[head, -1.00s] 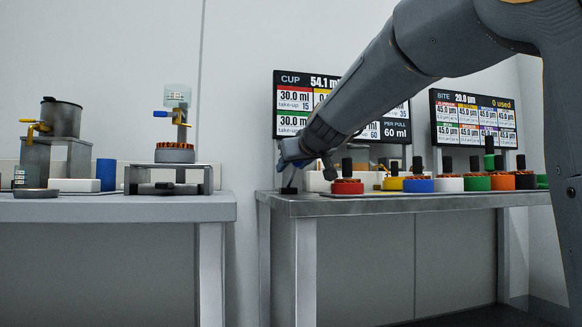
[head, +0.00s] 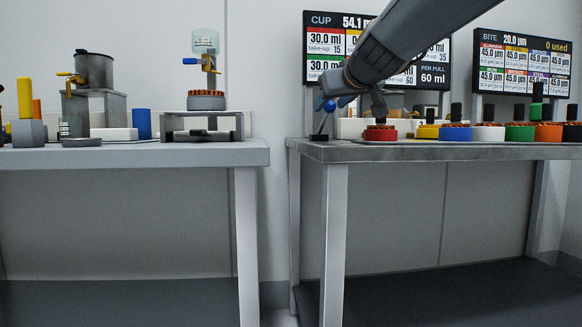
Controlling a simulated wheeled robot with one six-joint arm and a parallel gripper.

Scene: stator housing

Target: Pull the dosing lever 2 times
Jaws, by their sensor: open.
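The dosing lever appears to be the thin upright rod with a blue knob (head: 329,105) at the left end of the right bench. Its rod slants down to a small dark base on the bench top. My gripper (head: 352,101) is open beside the knob, up and to its right, with one finger near the knob and the other to the right, above a red-based stator. I see nothing held. Whether a finger touches the knob cannot be told. The display (head: 318,72) behind reads CUP 54.1 ml and PER PULL 60 ml; my arm covers part of it.
Several stators on coloured bases, such as the red one (head: 381,133), stand in a row along the right bench (head: 345,152). A second display (head: 522,62) stands behind. The left bench (head: 200,153) holds a metal pot (head: 94,70) and a bottle stand. A gap separates the benches.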

